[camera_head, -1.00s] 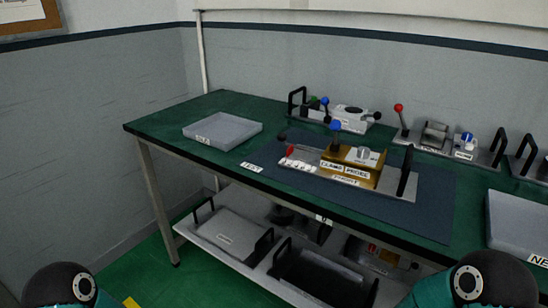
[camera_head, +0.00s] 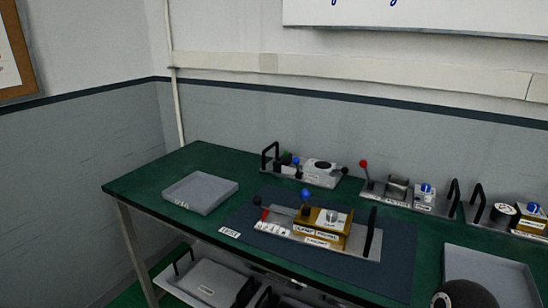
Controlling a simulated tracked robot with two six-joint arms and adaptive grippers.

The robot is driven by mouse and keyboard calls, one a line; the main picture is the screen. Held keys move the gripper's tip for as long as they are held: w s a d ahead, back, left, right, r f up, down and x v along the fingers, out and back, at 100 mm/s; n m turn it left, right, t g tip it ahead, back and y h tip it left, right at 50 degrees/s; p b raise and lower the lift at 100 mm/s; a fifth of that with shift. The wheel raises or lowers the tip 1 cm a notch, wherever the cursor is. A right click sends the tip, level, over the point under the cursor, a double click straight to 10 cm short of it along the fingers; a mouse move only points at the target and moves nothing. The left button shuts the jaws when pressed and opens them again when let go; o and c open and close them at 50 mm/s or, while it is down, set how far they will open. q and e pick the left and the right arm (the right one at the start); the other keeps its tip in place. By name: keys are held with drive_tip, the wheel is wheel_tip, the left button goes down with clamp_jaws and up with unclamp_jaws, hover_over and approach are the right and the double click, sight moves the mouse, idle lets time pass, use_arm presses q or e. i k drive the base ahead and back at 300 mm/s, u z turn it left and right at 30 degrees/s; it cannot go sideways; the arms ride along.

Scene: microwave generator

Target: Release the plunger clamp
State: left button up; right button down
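On the dark blue mat (camera_head: 370,273) of the green bench stands a fixture with a brass-coloured block (camera_head: 321,229) on a grey base plate. The block carries small labels, one of which seems to read "clamp". A lever with a blue ball knob (camera_head: 305,194) rises above the block. A red knob (camera_head: 265,215) and a black knob (camera_head: 257,200) show at the fixture's left end. Which of these works the plunger clamp I cannot tell. Neither of my grippers is in view; only a dark rounded part of my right arm shows at the bottom right.
An empty grey tray (camera_head: 200,193) sits at the bench's left, another tray (camera_head: 490,279) at the right. Several other fixtures stand along the back, one with a red-knobbed lever (camera_head: 364,165). A lower shelf holds a grey plate with handles (camera_head: 204,284).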

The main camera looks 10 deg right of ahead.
sight(305, 194)
drive_tip(key=u, duration=1.2)
drive_tip(key=k, duration=1.1)
drive_tip(key=z, duration=0.7)
drive_tip(key=i, duration=1)
